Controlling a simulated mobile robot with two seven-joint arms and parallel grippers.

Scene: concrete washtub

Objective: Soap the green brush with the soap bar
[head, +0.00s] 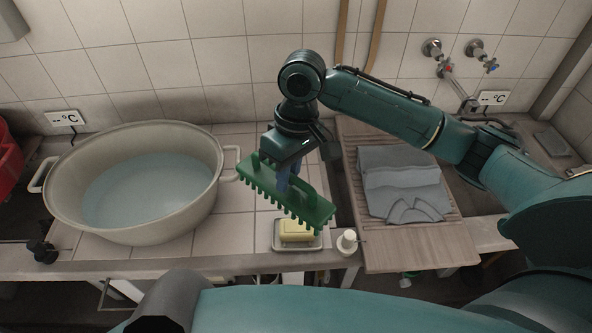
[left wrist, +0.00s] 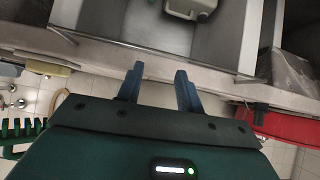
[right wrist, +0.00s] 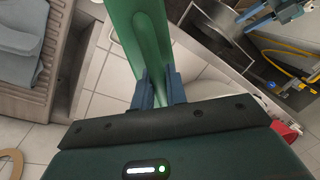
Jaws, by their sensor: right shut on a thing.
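The green brush (head: 310,206) is held in my right gripper (head: 284,178), its bristles facing down. In the right wrist view the fingers (right wrist: 158,88) close around the brush's handle (right wrist: 143,40). The yellow soap bar (head: 296,230) lies in a pale soap dish (head: 280,245) on the tiled counter. The brush's near right end is just above and behind the soap in the head view; they look apart. The soap (left wrist: 46,67) and brush (left wrist: 22,150) also show in the left wrist view. My left gripper (left wrist: 158,85) is open and empty there.
A large pot of water (head: 215,195) stands left on the tiled counter. A small white bottle (head: 347,241) stands right of the soap dish. Grey folded cloth (head: 400,180) lies on a ribbed washboard (head: 430,240). A red tub (head: 8,155) is at the far left.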

